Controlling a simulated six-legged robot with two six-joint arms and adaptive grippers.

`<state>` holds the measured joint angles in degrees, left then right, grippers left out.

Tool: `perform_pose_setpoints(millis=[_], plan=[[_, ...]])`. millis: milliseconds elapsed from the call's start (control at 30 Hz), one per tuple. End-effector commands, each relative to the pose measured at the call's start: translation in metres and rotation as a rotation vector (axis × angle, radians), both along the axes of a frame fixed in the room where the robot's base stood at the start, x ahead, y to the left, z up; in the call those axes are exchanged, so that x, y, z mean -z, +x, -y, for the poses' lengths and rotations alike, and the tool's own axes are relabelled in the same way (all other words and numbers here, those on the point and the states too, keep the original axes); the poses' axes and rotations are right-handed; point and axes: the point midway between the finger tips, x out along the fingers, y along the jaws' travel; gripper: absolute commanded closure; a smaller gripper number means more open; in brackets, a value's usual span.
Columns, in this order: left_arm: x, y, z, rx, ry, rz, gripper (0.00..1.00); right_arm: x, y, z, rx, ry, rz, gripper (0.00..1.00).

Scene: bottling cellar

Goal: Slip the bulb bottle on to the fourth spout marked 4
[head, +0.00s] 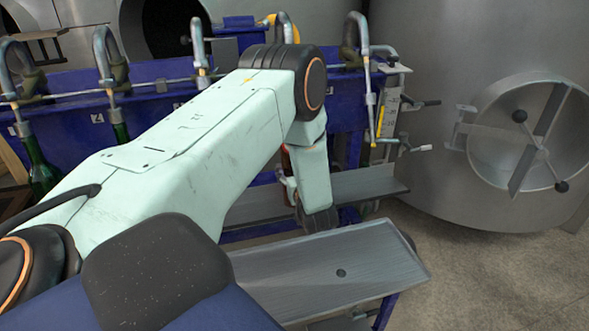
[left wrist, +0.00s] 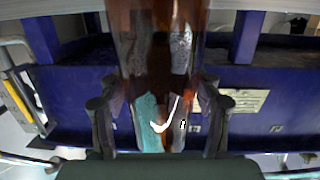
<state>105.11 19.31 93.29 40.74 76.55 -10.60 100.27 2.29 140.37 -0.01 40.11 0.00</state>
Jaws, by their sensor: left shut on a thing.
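The fourth spout (head: 284,27) is a curved metal tube whose top shows behind my elbow. Its lower end and number plate are hidden, so I cannot tell how close the bottle's mouth is. My right gripper is out of view.
Other spouts (head: 105,50) line the blue filler frame (head: 70,95). Green bottles (head: 40,168) hang at the first and second spouts. A grey metal tray (head: 340,270) lies in front, bare where visible. A large steel tank (head: 480,60) with a round hatch stands at right.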

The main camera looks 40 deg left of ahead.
Motion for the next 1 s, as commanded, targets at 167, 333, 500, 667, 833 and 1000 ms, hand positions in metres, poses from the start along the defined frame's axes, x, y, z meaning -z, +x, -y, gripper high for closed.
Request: perform_pose_setpoints(millis=[167, 333, 500, 667, 833, 1000], plan=[[0.0013, 0.0007, 0.0003, 0.000, 0.002, 0.002, 0.88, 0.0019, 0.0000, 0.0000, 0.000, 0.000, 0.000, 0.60], [0.0023, 0.0005, 0.0004, 0.000, 0.002, 0.002, 0.31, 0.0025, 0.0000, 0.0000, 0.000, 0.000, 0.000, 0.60], [0.0026, 0.0002, 0.0005, 0.000, 0.001, 0.002, 0.17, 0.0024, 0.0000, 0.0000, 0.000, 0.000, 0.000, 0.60], [0.0031, 0.0000, 0.0004, 0.000, 0.001, 0.001, 0.09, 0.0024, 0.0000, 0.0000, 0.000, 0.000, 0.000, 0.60], [0.0033, -0.0002, 0.0004, 0.000, 0.000, 0.000, 0.09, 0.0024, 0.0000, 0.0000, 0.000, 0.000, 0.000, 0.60], [0.0042, -0.0025, 0.0042, 0.001, -0.002, -0.003, 0.09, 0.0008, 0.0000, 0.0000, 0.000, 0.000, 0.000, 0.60]])
